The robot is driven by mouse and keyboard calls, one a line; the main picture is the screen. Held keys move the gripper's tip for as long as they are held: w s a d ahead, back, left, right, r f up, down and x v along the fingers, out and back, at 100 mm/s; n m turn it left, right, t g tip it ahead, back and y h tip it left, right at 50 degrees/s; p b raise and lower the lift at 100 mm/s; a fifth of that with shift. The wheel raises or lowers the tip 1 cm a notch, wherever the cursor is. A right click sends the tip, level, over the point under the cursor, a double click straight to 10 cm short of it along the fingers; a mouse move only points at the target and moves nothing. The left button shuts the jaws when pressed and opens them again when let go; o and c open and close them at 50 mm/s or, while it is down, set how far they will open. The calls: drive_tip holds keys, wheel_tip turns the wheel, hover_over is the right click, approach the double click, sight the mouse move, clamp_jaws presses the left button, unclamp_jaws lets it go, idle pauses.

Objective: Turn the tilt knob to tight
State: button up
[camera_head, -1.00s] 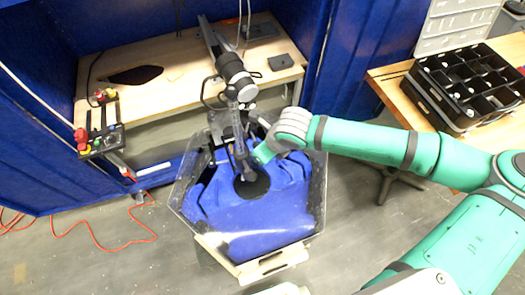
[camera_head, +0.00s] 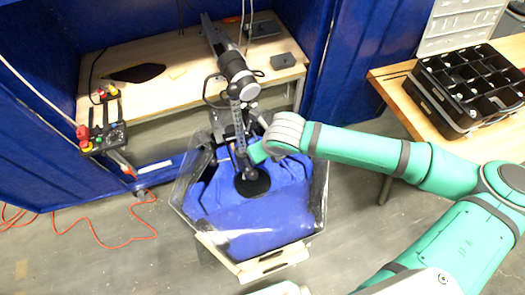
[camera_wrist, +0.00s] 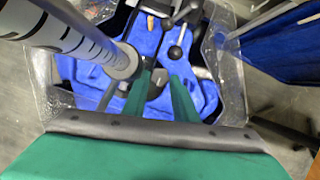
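A thruster shaft (camera_head: 239,125) stands on a clamp over the tank (camera_head: 318,205). Its scaled grey tube (camera_wrist: 75,38) fills the left of the wrist view. Small black ball-ended handles show past my fingers, one farther off (camera_wrist: 167,23) and one nearer (camera_wrist: 175,53); I cannot tell which is the tilt knob, or how tight it is. In the head view the knob cannot be made out. My gripper (camera_head: 257,153) is beside the shaft, on its right, above the tank. In the wrist view its two green fingers (camera_wrist: 163,78) are apart, with nothing clearly held between them.
The clear-walled tank has a blue lining. A wooden bench (camera_head: 180,50) stands behind it, with a red-knobbed control stand (camera_head: 102,127) at left. A black compartment case (camera_head: 465,85) sits on the right-hand table (camera_head: 395,92). Red cable (camera_head: 105,243) lies on the floor.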

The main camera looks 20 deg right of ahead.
drive_tip(key=o, duration=0.3)
drive_tip(key=shift+a, duration=0.2)
drive_tip(key=shift+r, duration=0.1)
drive_tip(key=v, duration=0.8)
drive_tip(key=shift+d, duration=0.25)
